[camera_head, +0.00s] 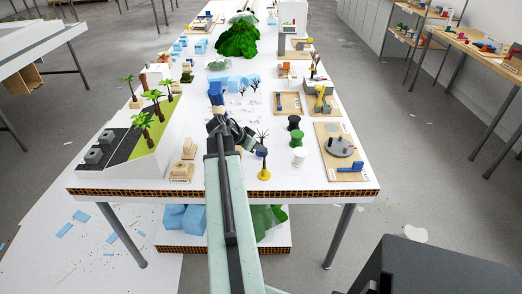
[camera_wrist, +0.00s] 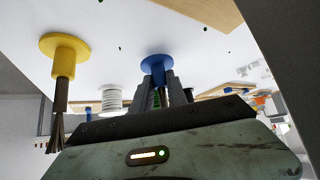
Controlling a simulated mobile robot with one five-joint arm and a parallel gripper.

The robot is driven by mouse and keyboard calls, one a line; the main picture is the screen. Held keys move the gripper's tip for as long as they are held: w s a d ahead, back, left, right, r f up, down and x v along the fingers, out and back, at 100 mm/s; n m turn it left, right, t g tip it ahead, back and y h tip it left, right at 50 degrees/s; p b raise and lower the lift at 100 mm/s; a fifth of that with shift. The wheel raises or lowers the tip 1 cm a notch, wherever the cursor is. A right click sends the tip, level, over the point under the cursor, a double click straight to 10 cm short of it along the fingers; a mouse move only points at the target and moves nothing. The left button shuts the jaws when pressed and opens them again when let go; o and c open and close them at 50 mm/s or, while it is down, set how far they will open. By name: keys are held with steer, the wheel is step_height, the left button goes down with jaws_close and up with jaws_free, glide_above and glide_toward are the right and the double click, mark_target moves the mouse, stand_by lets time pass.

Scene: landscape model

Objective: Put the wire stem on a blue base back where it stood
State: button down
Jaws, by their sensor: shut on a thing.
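The wire stem on a blue base (camera_head: 261,151) stands to the right of my arm in the head view, with thin wire branches above it. My gripper (camera_head: 251,147) reaches to it from the left. In the wrist view, which looks upside down, the round blue base (camera_wrist: 157,62) shows by the fingertips of my gripper (camera_wrist: 160,88), which is shut on its stem. Most of the stem is hidden behind the fingers. The base appears close to the white tabletop (camera_wrist: 205,50); I cannot tell whether it touches.
A stem on a yellow base (camera_head: 264,174) stands close by, nearer the table's front edge; the wrist view shows it too (camera_wrist: 64,47). A white spool (camera_head: 299,157) and darker spools (camera_head: 295,123) stand to the right. A wooden board (camera_head: 333,164) lies beyond them.

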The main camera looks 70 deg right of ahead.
steer(key=shift+x, duration=0.8)
steer(key=shift+a, duration=0.15)
steer(key=c, duration=1.3)
jaws_free()
steer(key=shift+w, duration=0.1)
steer(key=shift+r, duration=0.2)
steer(key=p+v, duration=0.5)
steer(key=v, duration=0.2)
steer(key=shift+r+p, duration=0.15)
steer(key=shift+p, duration=0.2)
steer(key=shift+a, duration=0.2)
